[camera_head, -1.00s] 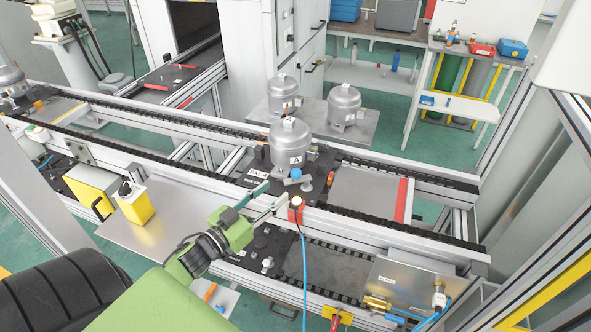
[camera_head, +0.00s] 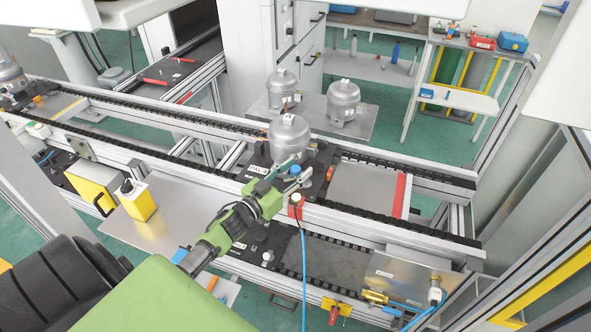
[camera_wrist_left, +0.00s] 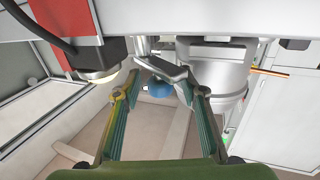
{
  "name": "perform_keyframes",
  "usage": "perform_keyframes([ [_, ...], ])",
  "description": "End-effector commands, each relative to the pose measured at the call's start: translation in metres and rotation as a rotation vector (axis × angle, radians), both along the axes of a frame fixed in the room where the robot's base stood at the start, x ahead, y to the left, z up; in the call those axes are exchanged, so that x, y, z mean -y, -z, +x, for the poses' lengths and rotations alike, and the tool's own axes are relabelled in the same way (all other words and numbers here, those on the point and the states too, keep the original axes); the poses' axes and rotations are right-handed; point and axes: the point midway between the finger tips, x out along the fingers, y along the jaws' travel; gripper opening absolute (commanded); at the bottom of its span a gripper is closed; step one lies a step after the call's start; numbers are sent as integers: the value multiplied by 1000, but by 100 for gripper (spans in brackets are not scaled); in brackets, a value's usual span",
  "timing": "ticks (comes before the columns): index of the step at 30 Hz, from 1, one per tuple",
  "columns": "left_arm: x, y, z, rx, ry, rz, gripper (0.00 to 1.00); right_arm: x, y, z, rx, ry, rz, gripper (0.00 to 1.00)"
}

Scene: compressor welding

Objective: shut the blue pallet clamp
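The pallet clamp shows a blue knob (camera_head: 295,170) on a metal lever, at the front of the dark pallet plate (camera_head: 258,172) beside a grey compressor (camera_head: 290,140). My left gripper (camera_head: 291,177) reaches in from the front left and is at the clamp. In the left wrist view its two green fingers (camera_wrist_left: 160,100) stand apart, open. The blue knob (camera_wrist_left: 157,89) and the metal lever (camera_wrist_left: 165,68) show between and beyond the fingertips. I cannot tell whether a finger touches them. The gripper partly hides the clamp in the head view. My right gripper is out of view.
A red box with a white button (camera_head: 296,203) stands close to the right of the gripper. Conveyor rails (camera_head: 375,213) run across in front and behind. Two more compressors (camera_head: 344,101) stand on a table behind.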

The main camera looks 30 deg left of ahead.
Motion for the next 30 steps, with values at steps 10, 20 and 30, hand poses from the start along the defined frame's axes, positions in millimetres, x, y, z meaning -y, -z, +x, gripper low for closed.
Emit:
perform_keyframes([
  [10,0,0,0,1,2,0,0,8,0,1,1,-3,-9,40],
  [20,-4,2,5,4,158,9,0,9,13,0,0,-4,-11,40],
  [30,-7,0,6,1,264,1,0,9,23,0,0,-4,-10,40],
])
